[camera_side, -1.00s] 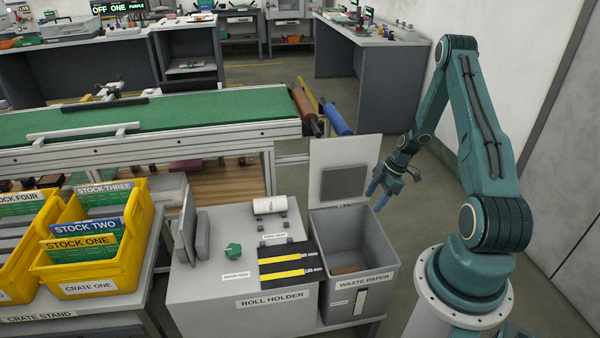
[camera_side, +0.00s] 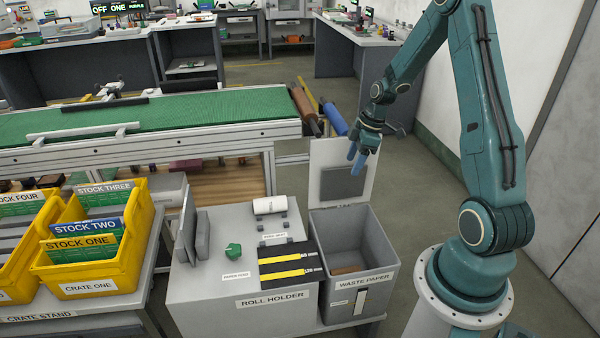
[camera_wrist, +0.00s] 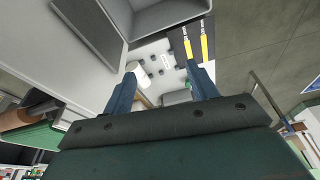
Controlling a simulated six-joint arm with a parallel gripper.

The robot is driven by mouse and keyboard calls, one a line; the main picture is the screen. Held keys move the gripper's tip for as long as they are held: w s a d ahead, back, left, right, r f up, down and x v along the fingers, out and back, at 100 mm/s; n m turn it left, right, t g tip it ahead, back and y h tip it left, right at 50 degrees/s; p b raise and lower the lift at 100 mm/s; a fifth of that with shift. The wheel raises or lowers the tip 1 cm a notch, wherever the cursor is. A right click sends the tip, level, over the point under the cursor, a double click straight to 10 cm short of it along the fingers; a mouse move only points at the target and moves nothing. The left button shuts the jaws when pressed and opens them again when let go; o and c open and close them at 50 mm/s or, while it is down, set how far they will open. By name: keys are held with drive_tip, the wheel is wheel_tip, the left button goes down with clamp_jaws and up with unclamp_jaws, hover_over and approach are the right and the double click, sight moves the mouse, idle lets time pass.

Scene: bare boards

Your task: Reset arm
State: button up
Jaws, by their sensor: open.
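My gripper (camera_side: 359,158) is in the air in front of the raised lid of the waste paper bin (camera_side: 372,279) in the side view. Its blue fingers point down. In the wrist view my gripper (camera_wrist: 162,88) shows two blue fingers spread apart with nothing between them. Beyond them, out of reach, lie the roll holder's top with its white roll and a green piece.
The roll holder (camera_side: 245,311) carries a white roll (camera_side: 269,205), a green knob-like piece (camera_side: 233,251) and black-and-yellow strips. A green conveyor (camera_side: 190,111) runs behind. Yellow crates (camera_side: 93,288) stand at left.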

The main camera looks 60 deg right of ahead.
drive_tip(key=s+a+r+m+t+h, duration=0.1)
drive_tip(key=s+a+r+m+h, duration=0.15)
drive_tip(key=a+r, duration=1.35)
drive_tip(key=s+a+r+m+t, duration=0.1)
drive_tip(key=s+a+r+m, duration=0.1)
drive_tip(key=s, duration=0.5)
drive_tip(key=s+a+r+m+t, duration=0.1)
drive_tip(key=s+a+r+m, duration=0.2)
drive_tip(key=s+a+r, duration=0.2)
drive_tip(key=shift+s+a+y, duration=0.35)
drive_tip(key=shift+s+a, duration=0.65)
drive_tip(key=shift+c, duration=0.2)
